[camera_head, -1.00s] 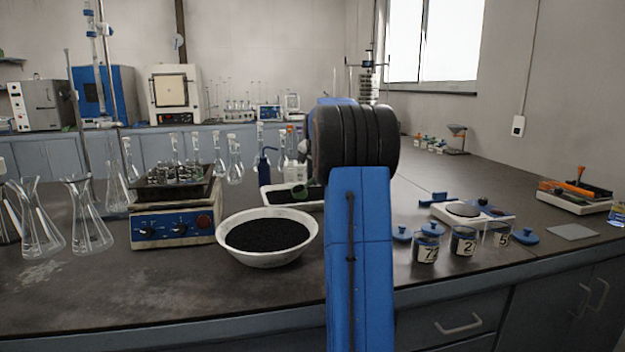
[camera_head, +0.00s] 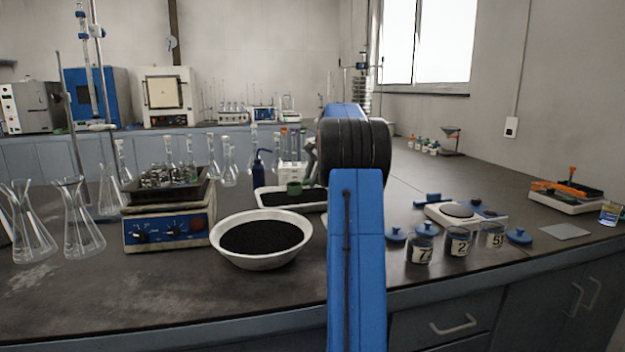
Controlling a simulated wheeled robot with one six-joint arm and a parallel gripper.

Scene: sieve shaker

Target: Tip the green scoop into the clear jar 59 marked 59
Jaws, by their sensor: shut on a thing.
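The green scoop (camera_head: 294,188) is over the black-filled white tray behind the wide bowl. My gripper (camera_head: 310,168) shows only as a grey sliver at the left of my blue and black arm, which hides most of it. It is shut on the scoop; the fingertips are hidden. What the scoop holds is too small to see. The clear jar (camera_head: 493,236) with a label starting with 5 is the rightmost of three on the bench at right; its second digit is unclear. My gripper is well to the left of it.
The other jars, marked with a 7 (camera_head: 420,252) and a 2 (camera_head: 458,244), stand left of it. Blue lids lie around them, with a white balance (camera_head: 440,214) behind. A white bowl (camera_head: 225,248) of black grains and a hotplate (camera_head: 140,236) stand left. The bench front at right is clear.

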